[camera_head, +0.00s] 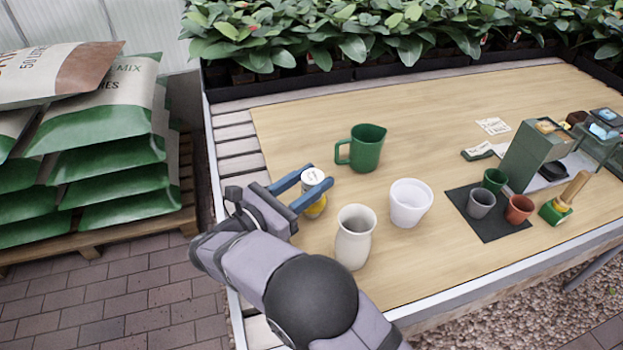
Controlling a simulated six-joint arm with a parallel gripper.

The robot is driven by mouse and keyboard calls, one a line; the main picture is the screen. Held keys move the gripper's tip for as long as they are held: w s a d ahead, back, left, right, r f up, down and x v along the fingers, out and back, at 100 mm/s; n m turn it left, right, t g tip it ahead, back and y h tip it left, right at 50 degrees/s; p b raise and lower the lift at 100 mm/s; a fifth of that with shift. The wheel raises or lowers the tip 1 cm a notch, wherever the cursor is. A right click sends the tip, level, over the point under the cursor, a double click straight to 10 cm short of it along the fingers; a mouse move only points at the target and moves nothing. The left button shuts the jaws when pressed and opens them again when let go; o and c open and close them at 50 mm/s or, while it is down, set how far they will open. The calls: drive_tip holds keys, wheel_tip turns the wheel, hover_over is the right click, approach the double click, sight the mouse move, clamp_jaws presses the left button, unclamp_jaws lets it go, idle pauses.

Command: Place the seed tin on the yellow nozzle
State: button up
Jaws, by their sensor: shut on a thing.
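My gripper (319,176) has its two blue fingers shut on a small tin (313,178) with a pale top, near the left side of the table. A yellow part (316,208) shows directly under the near finger, below the pale top. I cannot tell whether this yellow is the tin's lower side or the nozzle beneath it. The near finger hides the middle of the tin, and my wrist hides part of the table to its left. No other clearly yellow nozzle stands out.
A green jug (367,148) stands behind the tin. A cream vase (354,240) and white pot (409,203) stand close to its right. Small pots sit on a dark mat (493,226) farther right, near a green box (533,152). The wooden table (310,115) is clear at the back.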

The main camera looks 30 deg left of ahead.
drive_tip(key=shift+f+b, duration=0.2)
drive_tip(key=shift+b, duration=0.1)
drive_tip(key=o, duration=1.1)
drive_tip(key=shift+o, duration=0.2)
drive_tip(key=shift+r+p, duration=0.25)
drive_tip(key=shift+p, duration=0.05)
drive_tip(key=b+v, duration=0.2)
drive_tip(key=v, duration=1)
